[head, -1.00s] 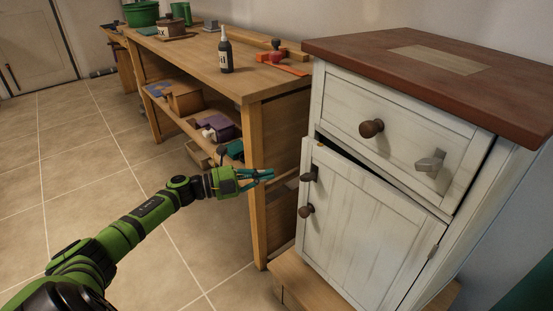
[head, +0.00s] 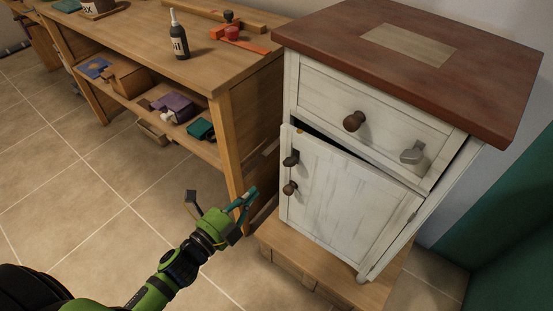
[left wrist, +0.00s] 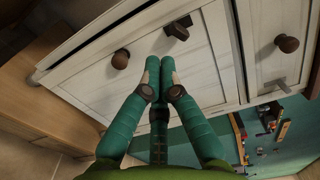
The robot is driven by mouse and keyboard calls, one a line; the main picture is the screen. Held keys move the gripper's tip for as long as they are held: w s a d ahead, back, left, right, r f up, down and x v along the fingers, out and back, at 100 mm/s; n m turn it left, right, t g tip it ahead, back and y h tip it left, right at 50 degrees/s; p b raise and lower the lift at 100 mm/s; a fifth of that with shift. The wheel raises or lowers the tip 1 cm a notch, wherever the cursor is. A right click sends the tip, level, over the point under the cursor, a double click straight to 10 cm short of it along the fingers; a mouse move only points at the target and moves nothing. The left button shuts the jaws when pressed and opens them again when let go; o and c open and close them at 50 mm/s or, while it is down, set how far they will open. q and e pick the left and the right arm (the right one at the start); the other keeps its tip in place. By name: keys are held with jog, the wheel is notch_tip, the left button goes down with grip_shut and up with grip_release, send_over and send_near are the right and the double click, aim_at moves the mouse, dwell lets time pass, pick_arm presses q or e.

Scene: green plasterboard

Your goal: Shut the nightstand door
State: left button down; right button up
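The white nightstand (head: 300,90) has a brown top and a drawer (head: 385,125) above a door (head: 340,195). The door is slightly ajar: a dark gap shows along its top, and its left edge stands out from the cabinet. Two dark knobs sit near that edge, an upper one (head: 291,160) and a lower one (head: 289,188). My left gripper (head: 250,196), with teal fingers, is left of the door near the lower knob's height, apart from it in the head view. In the left wrist view its fingers (left wrist: 159,68) are drawn together, empty, before the door (left wrist: 110,85). My right gripper is out of view.
A wooden workbench (head: 140,45) stands left of the nightstand, with a bottle (head: 179,38), a red tool and shelf items. Its front leg (head: 228,150) is close behind my left gripper. The nightstand rests on a wooden platform (head: 300,262). Tiled floor at left is free.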

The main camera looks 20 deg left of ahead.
pick_arm(q)
jog(key=x, duration=1.2)
jog(key=shift+w, duration=0.3)
